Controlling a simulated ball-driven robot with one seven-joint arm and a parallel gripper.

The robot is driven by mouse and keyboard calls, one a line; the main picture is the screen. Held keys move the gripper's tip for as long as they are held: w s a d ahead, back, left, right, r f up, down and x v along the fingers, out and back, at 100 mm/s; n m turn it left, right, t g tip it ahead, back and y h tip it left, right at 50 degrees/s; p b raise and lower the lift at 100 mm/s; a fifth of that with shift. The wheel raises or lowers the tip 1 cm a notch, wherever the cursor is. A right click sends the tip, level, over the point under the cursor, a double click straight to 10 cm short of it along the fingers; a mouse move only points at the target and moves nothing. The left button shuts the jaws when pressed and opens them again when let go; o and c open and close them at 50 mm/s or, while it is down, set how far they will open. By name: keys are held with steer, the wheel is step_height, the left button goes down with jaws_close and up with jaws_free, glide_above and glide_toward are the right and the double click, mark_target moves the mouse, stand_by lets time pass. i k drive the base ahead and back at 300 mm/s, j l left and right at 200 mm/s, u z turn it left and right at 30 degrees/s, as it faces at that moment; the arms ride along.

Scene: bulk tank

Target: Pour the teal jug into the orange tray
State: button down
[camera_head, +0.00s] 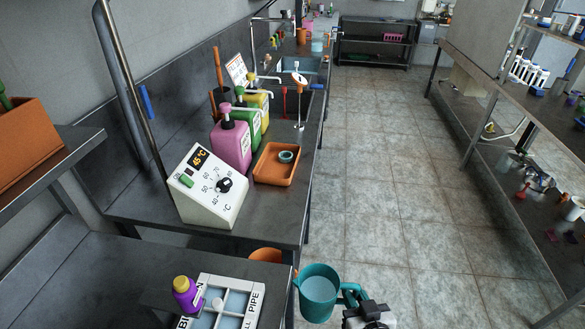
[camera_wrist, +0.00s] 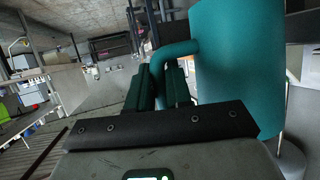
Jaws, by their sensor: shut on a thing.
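The teal jug (camera_head: 319,294) is in the head view at the bottom centre, upright or nearly so, with pale liquid inside. My gripper (camera_head: 352,294) is shut on its handle, at the jug's right side. In the wrist view the jug (camera_wrist: 238,65) fills the right, and my gripper's dark fingers (camera_wrist: 160,85) are at its handle. The orange tray (camera_head: 275,165) lies on the grey counter beyond the jug, up and slightly left in the head view. A small teal ring-shaped thing sits in the tray. The jug is held apart from the tray, in front of the counter's near end.
A white temperature control box (camera_head: 208,187) stands left of the tray. Pink (camera_head: 231,145), green and yellow pump bottles stand behind it. A purple bottle (camera_head: 187,294) and a labelled white rack (camera_head: 222,303) are at the near left. The tiled floor (camera_head: 390,190) to the right is clear.

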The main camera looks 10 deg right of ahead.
mark_target(268, 169)
steer(key=i+l+u, duration=0.1)
steer(key=i+l, duration=0.4)
steer(key=l, duration=0.15)
steer(key=i+l+u, duration=0.15)
steer(key=i+l, duration=0.3)
steer(key=l, duration=0.3)
steer(key=i+l+u, duration=0.25)
steer(key=i+l, duration=0.2)
steer(key=l, duration=0.3)
steer(key=i+l, duration=0.2)
steer(key=l, duration=0.2)
steer(key=i+l+u, duration=0.15)
steer(key=l, duration=0.25)
